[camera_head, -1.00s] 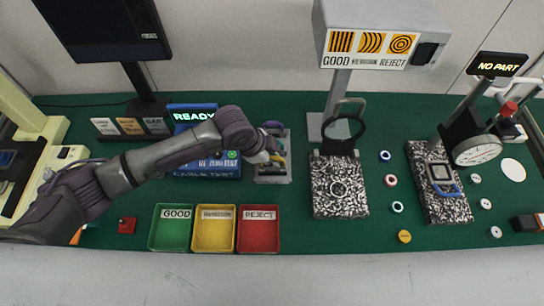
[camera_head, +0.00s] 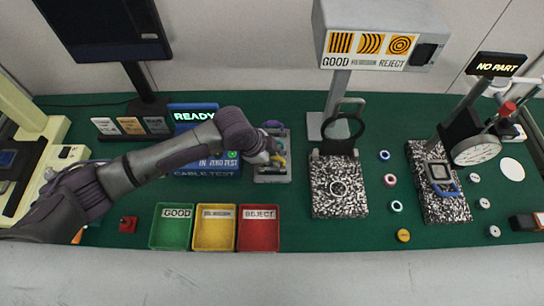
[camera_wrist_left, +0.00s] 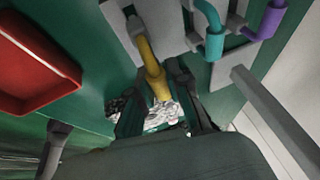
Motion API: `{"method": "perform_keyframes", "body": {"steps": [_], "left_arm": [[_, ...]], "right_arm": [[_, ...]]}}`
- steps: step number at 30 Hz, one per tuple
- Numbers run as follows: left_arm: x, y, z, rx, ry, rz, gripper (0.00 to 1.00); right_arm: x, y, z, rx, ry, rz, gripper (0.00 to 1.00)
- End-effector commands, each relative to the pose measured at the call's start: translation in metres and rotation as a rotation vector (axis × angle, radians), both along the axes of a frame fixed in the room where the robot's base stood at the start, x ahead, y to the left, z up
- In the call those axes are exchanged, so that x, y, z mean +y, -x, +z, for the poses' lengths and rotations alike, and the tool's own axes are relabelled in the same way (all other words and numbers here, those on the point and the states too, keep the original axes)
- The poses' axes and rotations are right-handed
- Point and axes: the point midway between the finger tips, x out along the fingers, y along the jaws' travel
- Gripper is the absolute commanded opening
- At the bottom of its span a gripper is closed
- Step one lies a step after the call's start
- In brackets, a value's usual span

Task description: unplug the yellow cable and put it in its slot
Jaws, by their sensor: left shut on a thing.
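The yellow cable (camera_wrist_left: 150,62) lies between the fingers of my left gripper (camera_wrist_left: 162,98) in the left wrist view. The gripper is shut on it. The cable's far part reaches a pale grey holder (camera_wrist_left: 178,38); I cannot tell whether it is seated in a slot there or only above it. In the head view my left gripper (camera_head: 268,156) is over the grey cable rack (camera_head: 272,179), right of the blue cable test box (camera_head: 207,173), and mostly hides the yellow cable. My right gripper is not in view.
A teal cable (camera_wrist_left: 213,30) and a purple cable (camera_wrist_left: 271,20) sit in the holder right of the yellow one. Green, yellow and red trays (camera_head: 258,247) stand in front of the rack. A speckled block (camera_head: 338,200) with a black ring stands to the right.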

Motion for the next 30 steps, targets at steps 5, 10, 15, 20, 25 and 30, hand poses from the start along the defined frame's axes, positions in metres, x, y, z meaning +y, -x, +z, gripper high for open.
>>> {"method": "perform_keyframes", "body": {"steps": [5,10,15,20,25,30], "left_arm": [[0.000,0.000,-0.005,0.000,0.000,0.000,0.00],[0.000,0.000,-0.010,0.001,0.000,0.000,0.00],[0.000,0.000,-0.014,0.001,0.000,0.000,0.00],[0.000,0.000,-0.018,0.001,0.000,0.000,0.00],[0.000,0.000,-0.021,0.000,0.001,0.000,0.20],[0.000,0.000,-0.020,0.000,0.001,0.000,0.46]], "right_arm": [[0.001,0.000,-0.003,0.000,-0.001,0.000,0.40],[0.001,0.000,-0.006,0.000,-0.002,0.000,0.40],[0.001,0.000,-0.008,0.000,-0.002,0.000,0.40],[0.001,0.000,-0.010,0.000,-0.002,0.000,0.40],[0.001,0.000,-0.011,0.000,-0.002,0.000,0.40],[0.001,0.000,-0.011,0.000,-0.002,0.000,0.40]]}}
